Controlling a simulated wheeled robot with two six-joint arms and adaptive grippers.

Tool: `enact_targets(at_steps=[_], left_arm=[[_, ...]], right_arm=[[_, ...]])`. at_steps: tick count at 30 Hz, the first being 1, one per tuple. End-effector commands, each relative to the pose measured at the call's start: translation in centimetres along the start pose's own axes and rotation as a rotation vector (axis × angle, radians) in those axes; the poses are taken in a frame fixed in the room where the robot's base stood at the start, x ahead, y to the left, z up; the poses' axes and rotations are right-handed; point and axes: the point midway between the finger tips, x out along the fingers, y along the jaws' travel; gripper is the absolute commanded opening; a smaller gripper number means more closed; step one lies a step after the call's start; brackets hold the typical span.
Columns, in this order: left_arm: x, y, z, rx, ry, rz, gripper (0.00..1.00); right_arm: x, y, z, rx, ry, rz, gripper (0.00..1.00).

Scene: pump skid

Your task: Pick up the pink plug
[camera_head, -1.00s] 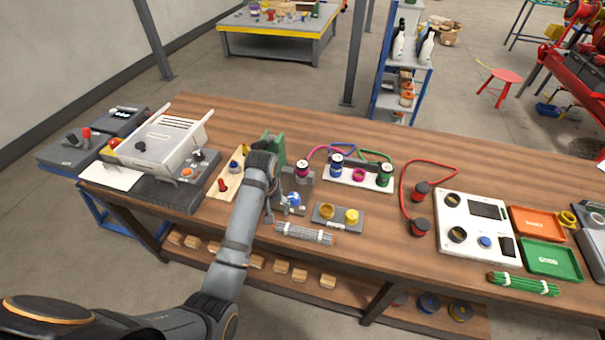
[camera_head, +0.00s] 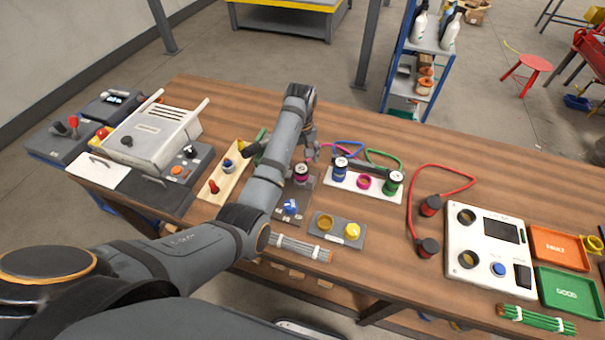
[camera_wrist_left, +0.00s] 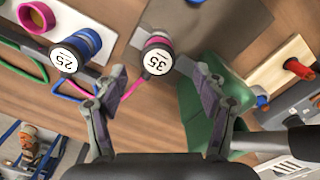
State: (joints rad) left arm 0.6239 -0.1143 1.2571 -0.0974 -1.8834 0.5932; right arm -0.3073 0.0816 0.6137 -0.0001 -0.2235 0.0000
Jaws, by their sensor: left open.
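The pink plug (camera_head: 301,174), black with a pink band, stands on a dark grey plate (camera_head: 303,194) left of the white socket board. In the left wrist view its round white face (camera_wrist_left: 158,62) reads 35, and a pink cable (camera_wrist_left: 132,88) runs from it behind a finger. My left gripper (camera_head: 312,147) is at the back side of the plug. In the left wrist view my left gripper (camera_wrist_left: 152,74) is open, its fingertips apart on either side of the plug's face, with nothing held. Contact cannot be told. My right gripper is not in view.
The white board (camera_head: 352,185) holds a blue plug (camera_head: 340,169), an empty pink ring (camera_head: 364,182) and a green plug (camera_head: 393,183). A green part (camera_wrist_left: 205,115) stands close to the gripper. A blue knob (camera_head: 291,206) sits in front of the plug.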

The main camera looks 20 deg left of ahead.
Motion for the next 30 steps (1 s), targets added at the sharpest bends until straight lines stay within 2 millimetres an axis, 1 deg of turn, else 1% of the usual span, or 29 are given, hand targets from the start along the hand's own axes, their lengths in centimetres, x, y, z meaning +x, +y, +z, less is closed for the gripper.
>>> enact_targets(at_steps=[1,2,5,8,11,13,15,18,21,24,27,28,30], left_arm=[[0.9,-0.1,0.1,0.000,-0.003,-0.003,0.71],[1.4,-0.1,0.1,0.000,-0.003,-0.003,0.71],[2.6,0.0,0.0,0.000,-0.001,-0.001,0.71],[3.1,0.0,0.0,0.000,0.000,0.000,0.71],[3.3,0.0,0.0,0.000,0.000,0.000,0.71],[4.2,0.0,0.0,0.000,-0.003,-0.002,0.71],[5.4,0.0,-0.1,0.000,-0.004,-0.003,0.71],[7.2,0.1,-0.1,0.000,-0.002,-0.002,0.71],[8.1,0.1,-0.2,-0.001,-0.001,0.000,0.71],[8.3,0.1,-0.2,-0.001,0.001,0.001,0.71],[8.3,0.1,-0.2,0.000,0.001,0.001,0.71],[8.3,0.1,-0.2,0.000,0.001,0.001,0.69],[8.3,0.1,-0.2,0.000,0.001,0.001,0.60]], right_arm=[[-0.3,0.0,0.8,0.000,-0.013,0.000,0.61],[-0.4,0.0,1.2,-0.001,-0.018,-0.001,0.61],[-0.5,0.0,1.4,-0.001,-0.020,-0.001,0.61],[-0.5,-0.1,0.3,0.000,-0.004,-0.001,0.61],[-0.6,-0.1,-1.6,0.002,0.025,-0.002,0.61],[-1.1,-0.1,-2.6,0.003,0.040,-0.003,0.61],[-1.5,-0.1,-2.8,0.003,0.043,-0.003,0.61],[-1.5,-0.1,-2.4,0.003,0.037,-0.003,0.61],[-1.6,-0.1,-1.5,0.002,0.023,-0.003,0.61],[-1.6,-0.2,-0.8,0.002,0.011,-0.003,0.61],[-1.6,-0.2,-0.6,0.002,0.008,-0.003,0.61],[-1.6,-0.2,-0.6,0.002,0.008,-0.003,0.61],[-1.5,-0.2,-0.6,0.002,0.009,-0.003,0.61]])
